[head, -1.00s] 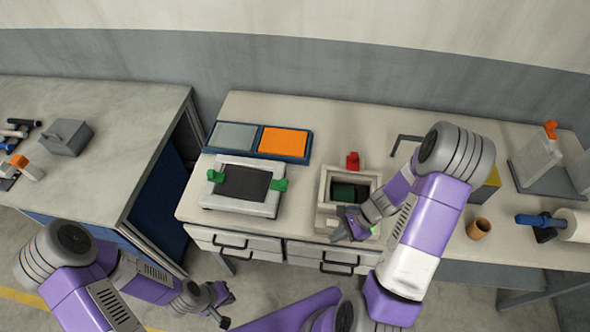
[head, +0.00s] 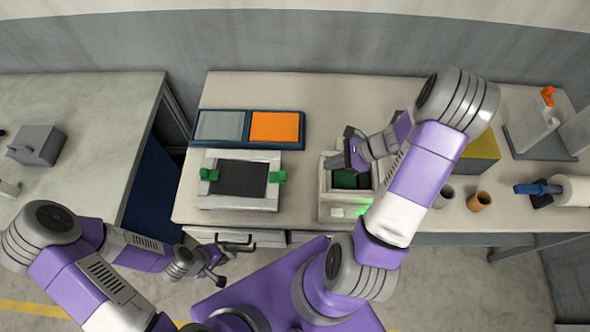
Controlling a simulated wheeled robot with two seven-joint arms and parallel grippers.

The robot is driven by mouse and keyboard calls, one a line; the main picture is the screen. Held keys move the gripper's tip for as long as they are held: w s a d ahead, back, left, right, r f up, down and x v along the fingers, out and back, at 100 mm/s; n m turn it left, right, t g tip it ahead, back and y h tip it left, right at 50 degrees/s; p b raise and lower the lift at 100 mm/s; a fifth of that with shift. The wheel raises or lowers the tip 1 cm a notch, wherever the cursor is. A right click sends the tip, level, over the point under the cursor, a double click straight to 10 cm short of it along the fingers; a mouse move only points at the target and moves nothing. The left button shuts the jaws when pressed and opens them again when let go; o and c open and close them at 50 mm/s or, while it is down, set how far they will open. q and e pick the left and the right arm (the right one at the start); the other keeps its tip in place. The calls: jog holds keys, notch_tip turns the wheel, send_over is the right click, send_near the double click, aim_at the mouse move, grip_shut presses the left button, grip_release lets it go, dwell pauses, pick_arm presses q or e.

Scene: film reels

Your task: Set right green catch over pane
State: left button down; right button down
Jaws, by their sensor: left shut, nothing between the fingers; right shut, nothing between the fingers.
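The dark pane (head: 240,179) lies in a pale frame (head: 238,204) on the middle table. A left green catch (head: 208,174) sits at the frame's left side. The right green catch (head: 277,177) sits at the frame's right side, by the pane's right edge; I cannot tell whether it overlaps the pane. My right gripper (head: 345,152) is shut and empty over the back of a pale box, right of the frame. My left gripper (head: 217,276) is shut and empty, low in front of the table's drawers, away from the frame.
A blue tray (head: 248,115) with a grey and an orange panel lies behind the frame. The pale box (head: 324,205) has a dark green inside and a glowing green spot on its front. A brown cup (head: 480,200) and a white roll (head: 571,190) stand further right.

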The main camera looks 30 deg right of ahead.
aim_at(280, 174)
jog(key=a+r+x, duration=0.1)
jog(key=r+x, duration=0.1)
jog(key=x, duration=1)
jog(key=shift+w+a, duration=0.4)
jog(key=w+a+b, duration=0.1)
jog(key=a+b, duration=0.1)
jog(key=a, duration=0.1)
jog(key=shift+w+f+b, duration=0.15)
jog(key=shift+w+b, duration=0.15)
jog(key=shift+w, duration=0.1)
